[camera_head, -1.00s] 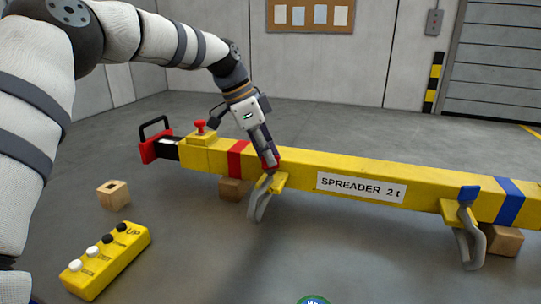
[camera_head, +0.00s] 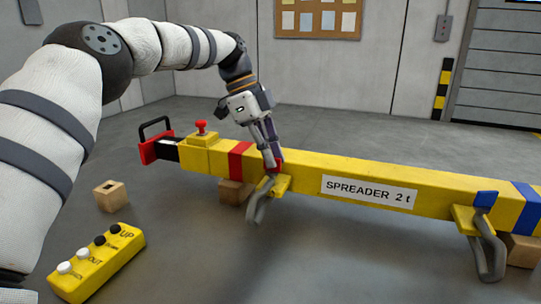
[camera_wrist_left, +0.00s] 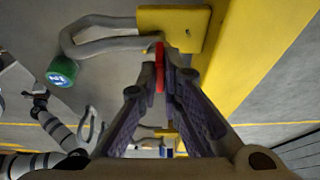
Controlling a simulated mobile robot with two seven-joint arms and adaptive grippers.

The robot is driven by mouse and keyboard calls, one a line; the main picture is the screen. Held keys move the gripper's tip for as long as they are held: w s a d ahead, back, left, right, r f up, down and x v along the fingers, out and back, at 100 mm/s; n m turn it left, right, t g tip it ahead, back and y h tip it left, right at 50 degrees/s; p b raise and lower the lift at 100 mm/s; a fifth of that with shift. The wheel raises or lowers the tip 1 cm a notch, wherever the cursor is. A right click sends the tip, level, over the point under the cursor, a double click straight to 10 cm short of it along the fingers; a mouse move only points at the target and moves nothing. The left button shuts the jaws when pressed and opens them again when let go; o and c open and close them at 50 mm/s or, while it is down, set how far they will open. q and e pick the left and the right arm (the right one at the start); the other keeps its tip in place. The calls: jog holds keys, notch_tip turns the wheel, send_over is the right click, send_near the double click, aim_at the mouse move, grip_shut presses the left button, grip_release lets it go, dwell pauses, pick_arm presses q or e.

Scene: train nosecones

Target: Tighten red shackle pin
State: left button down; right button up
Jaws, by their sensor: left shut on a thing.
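The red shackle pin (camera_wrist_left: 160,68) shows as a thin red strip between the fingertips of my left gripper (camera_wrist_left: 163,85). In the head view, my left gripper (camera_head: 270,158) comes down from above and is shut on it, by the red band of the yellow spreader beam (camera_head: 270,168). The fingers hide much of the pin. Its grey shackle (camera_head: 255,206) hangs from a yellow lug at the beam's near side. A second shackle (camera_head: 493,257) with a blue pin (camera_head: 485,199) hangs at the right. My other arm shows small in the wrist view; its gripper (camera_wrist_left: 38,100) is unclear.
A yellow button box (camera_head: 98,262) and a wooden block (camera_head: 110,196) lie on the floor at left. A red knob (camera_head: 201,127) stands on the beam. Wooden blocks support the beam. A green round object (camera_wrist_left: 62,70) shows in the wrist view. Floor in front is clear.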

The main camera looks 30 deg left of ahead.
pick_arm(q)
jog(key=shift+r, duration=0.2)
jog(key=c, duration=1.8)
grip_release()
jog(key=shift+o, duration=0.2)
jog(key=shift+f, duration=0.1)
jog(key=v, duration=0.7)
jog(key=shift+r, duration=0.25)
